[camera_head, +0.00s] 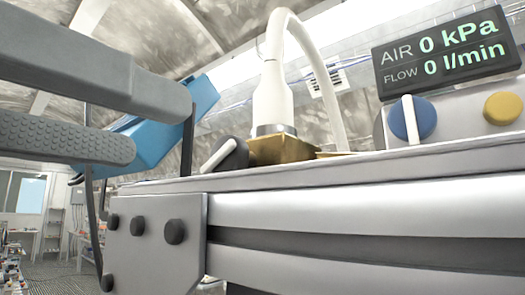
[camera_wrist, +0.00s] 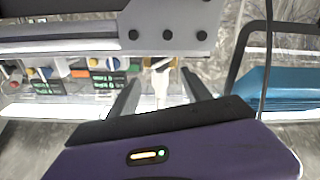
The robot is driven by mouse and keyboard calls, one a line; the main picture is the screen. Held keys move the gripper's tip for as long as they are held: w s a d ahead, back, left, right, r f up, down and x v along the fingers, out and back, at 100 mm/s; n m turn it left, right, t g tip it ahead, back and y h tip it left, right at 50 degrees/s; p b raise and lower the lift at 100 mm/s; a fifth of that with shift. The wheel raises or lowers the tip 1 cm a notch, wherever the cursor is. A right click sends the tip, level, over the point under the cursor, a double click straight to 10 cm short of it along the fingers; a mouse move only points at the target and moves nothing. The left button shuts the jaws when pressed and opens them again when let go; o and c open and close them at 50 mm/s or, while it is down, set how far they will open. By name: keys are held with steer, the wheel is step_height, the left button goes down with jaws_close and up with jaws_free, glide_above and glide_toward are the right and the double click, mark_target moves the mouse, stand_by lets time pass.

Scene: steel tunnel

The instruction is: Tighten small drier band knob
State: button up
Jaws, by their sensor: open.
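A black knob with a white pointer bar (camera_head: 226,156) sits at the left side of a brass block (camera_head: 283,150) on the bench top; I cannot tell for sure if it is the small drier band knob. A white hose (camera_head: 272,98) rises from the block and bends over to the right. In the wrist view, my gripper (camera_wrist: 161,80) is open, its two dark fingers apart. The white hose (camera_wrist: 160,88) shows between the fingers in that picture, with the brass block near its end. No contact is visible.
A display (camera_head: 446,53) reads AIR 0 kPa, FLOW 0 l/min, above a blue knob (camera_head: 411,120) and a yellow button (camera_head: 503,108). A bolted grey plate (camera_head: 155,250) and rail front the bench. Grey bars (camera_head: 70,145) and a blue box (camera_head: 165,120) are at left.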

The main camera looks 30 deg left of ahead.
mark_target(222, 154)
steer(key=w, duration=0.2)
steer(key=w+p, duration=0.1)
steer(key=w, duration=0.1)
steer(key=w+p, duration=0.1)
steer(key=w, duration=0.1)
steer(key=shift+w+d, duration=0.15)
steer(key=shift+d, duration=0.1)
steer(key=shift+w+f+p, duration=0.15)
steer(key=shift+w+p, duration=0.25)
steer(key=shift+w, duration=0.35)
steer(key=shift+c, duration=0.5)
jaws_close()
